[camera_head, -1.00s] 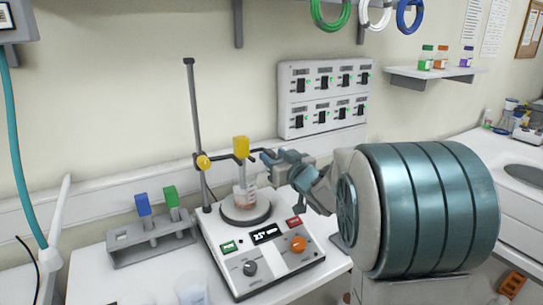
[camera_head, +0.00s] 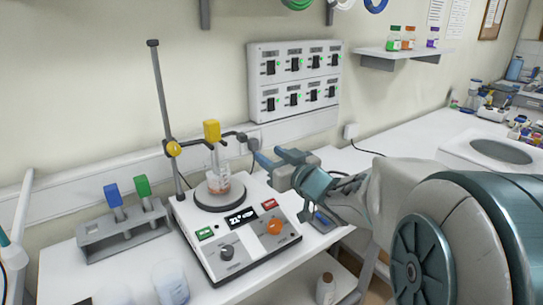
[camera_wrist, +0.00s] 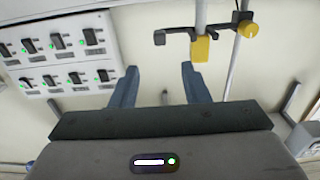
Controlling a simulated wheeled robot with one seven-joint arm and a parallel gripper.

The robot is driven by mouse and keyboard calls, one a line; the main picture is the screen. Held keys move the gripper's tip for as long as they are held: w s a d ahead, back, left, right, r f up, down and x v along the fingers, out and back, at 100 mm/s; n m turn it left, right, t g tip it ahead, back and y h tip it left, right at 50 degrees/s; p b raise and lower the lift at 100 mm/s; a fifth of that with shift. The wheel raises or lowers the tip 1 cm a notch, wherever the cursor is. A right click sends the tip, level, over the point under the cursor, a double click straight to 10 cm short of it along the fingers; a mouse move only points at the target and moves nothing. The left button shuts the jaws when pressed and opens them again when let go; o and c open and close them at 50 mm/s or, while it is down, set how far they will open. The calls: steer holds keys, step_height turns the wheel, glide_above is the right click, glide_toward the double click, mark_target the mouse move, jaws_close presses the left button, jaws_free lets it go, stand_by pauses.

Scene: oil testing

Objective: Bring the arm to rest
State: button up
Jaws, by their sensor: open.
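My gripper (camera_head: 270,160) is open and empty in the head view, at the right of the stirrer and apart from it. In the wrist view my gripper (camera_wrist: 158,88) shows two blue fingers spread wide with nothing between them. The hotplate stirrer (camera_head: 236,229) stands on the bench with a beaker (camera_head: 219,186) on its round plate. A yellow-topped probe (camera_head: 212,131) hangs in a clamp above the beaker. The yellow top also shows in the wrist view (camera_wrist: 201,48). My arm fills the lower right of the head view.
A rack (camera_head: 124,230) with blue-topped and green-topped items stands left of the stirrer. A clear beaker (camera_head: 170,283) is at the bench front. A switch panel (camera_head: 294,79) is on the wall behind. A small bottle (camera_head: 325,289) stands lower down. The right bench (camera_head: 400,143) has clear room.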

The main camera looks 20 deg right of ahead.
steer(key=s+d+f+m+g+h, duration=0.3)
steer(key=s+f+m+g+h, duration=0.1)
steer(key=s+f+g+h, duration=0.3)
steer(key=s+a+f+g, duration=0.3)
steer(key=s, duration=0.5)
steer(key=s+a+f+g+y+p, duration=0.1)
steer(key=s+a+f+g, duration=0.2)
steer(key=s, duration=0.5)
steer(key=shift+a+f+g, duration=0.4)
steer(key=shift+a+g, duration=0.3)
steer(key=shift+a, duration=0.05)
stand_by(0.6)
